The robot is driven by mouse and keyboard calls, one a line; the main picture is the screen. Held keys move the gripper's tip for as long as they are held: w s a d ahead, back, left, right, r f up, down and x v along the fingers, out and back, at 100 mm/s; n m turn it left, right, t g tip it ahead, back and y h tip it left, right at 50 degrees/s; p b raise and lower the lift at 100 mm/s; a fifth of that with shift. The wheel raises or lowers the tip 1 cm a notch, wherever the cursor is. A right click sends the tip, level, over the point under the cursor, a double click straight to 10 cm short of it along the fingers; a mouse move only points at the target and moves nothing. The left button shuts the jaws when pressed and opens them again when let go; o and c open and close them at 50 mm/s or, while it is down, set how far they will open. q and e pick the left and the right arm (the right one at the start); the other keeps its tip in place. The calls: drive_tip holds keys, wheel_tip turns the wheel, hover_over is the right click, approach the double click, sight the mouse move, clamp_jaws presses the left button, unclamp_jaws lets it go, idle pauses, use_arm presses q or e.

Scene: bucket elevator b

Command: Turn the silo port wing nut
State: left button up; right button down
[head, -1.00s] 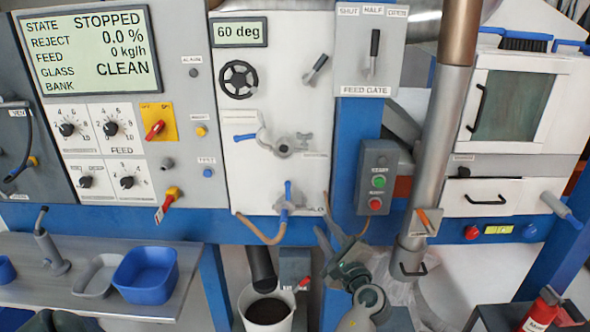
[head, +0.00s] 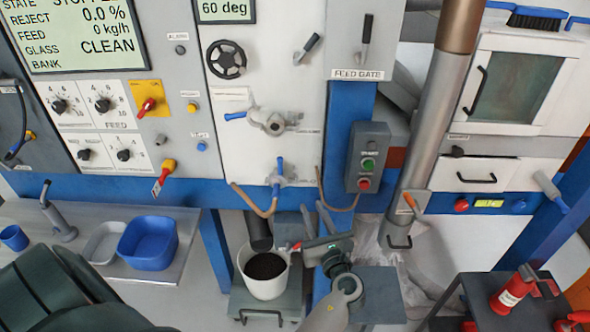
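A grey metal port fitting with a wing nut (head: 275,123) sits on the white silo panel (head: 243,155), with a blue lever (head: 236,115) at its left. Its small label is unreadable. A second fitting with an upright blue handle (head: 280,172) sits lower on the panel, with a tan hose below it.
A white bucket (head: 266,285) with dark contents stands under a black spout. A green and red button box (head: 368,155) juts out right of the panel. A thick grey pipe (head: 432,130) stands further right. A blue tub (head: 148,243) sits on the left bench.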

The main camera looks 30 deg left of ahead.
sight(297, 172)
use_arm(q)
drive_tip(key=b+x, duration=0.4)
drive_tip(key=x, duration=1.2)
drive_tip(key=shift+w+f, duration=0.1)
drive_tip(key=shift+w+a, duration=0.4)
drive_tip(key=shift+a, duration=0.15)
drive_tip(key=shift+b, duration=0.3)
clamp_jaws()
